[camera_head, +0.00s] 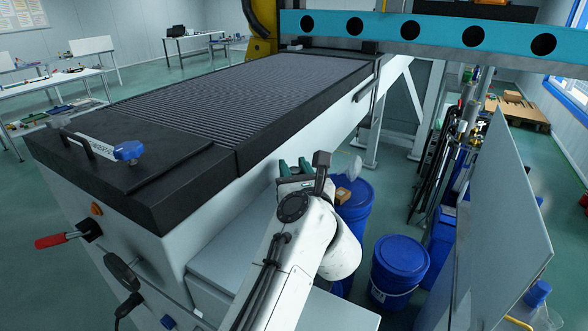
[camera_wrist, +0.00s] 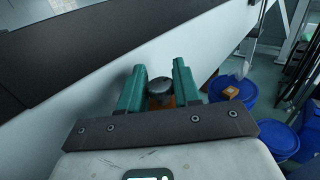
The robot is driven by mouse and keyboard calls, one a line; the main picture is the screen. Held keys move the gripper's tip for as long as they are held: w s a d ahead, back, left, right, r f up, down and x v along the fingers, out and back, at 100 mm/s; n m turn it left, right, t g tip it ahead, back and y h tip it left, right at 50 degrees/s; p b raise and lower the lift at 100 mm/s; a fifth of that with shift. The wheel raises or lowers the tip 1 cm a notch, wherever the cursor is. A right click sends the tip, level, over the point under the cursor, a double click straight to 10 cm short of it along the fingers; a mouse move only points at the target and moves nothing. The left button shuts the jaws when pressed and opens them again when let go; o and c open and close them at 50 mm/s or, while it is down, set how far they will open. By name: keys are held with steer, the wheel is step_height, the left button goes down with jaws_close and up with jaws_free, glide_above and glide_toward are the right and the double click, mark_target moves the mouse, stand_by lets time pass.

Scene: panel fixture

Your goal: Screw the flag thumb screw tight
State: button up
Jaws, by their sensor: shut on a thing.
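My gripper (camera_head: 295,168) is beside the white side of the long machine bed. In the wrist view, its two green fingers (camera_wrist: 158,82) stand apart, with a dark round-headed piece, which I take for the flag thumb screw (camera_wrist: 160,87), between them. An orange-brown part shows just below the dark head. The fingers are shut on this piece. Its flag and thread are hidden by the fingers and the gripper body, so I cannot tell how deep it sits. In the head view the piece cannot be made out.
The machine bed (camera_head: 190,165) with its dark ribbed top fills the left. Blue drums (camera_head: 400,262) stand to the right of my arm, one with a small orange box (camera_head: 342,194) on its lid. A pale upright panel (camera_head: 497,230) stands at the far right.

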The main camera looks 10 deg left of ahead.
steer(key=m+h, duration=0.3)
steer(key=h, duration=0.1)
steer(key=m+t+h+b, duration=0.1)
steer(key=m+h, duration=0.1)
steer(key=h, duration=0.2)
steer(key=shift+f+m+h, duration=0.1)
steer(key=shift+m+h, duration=0.2)
steer(key=shift+m, duration=0.1)
steer(key=shift+m+h+b, duration=0.7)
steer(key=shift+h, duration=0.6)
steer(key=o, duration=0.9)
steer(key=shift+o, duration=0.2)
steer(key=v, duration=1)
steer(key=shift+s+a, duration=0.2)
steer(key=shift+s, duration=0.15)
steer(key=shift+w, duration=0.1)
